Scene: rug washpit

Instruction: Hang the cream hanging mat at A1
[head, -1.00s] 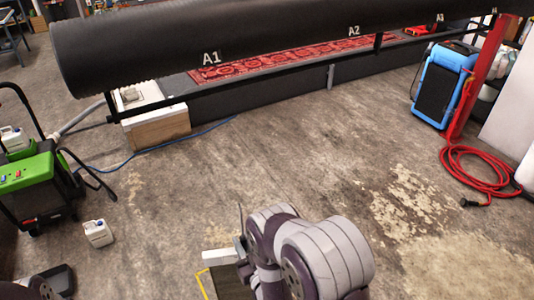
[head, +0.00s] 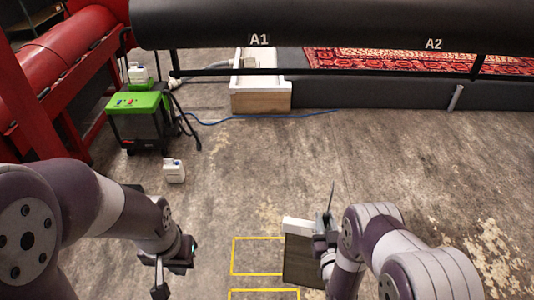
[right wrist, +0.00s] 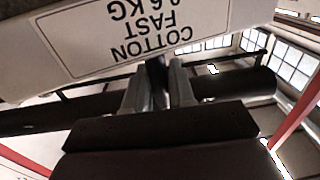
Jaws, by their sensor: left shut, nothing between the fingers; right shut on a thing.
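The cream hanging mat (head: 297,225) shows as a short pale piece at my right gripper (head: 322,229). In the right wrist view the mat (right wrist: 215,20) fills the top, with a printed label of which "COTTON FAST" is legible upside down. The right gripper's fingers (right wrist: 160,85) are shut on it and hold it above the floor. A dark brown panel (head: 303,262) lies just below the pale piece; I cannot tell what it is. My left gripper (head: 161,288) is shut and empty at lower left. The A1 mark (head: 259,40) is on the big black roller (head: 340,22) across the back.
A thin black rail (head: 370,71) runs below the roller. The middle floor is clear, with yellow outlines (head: 257,238).

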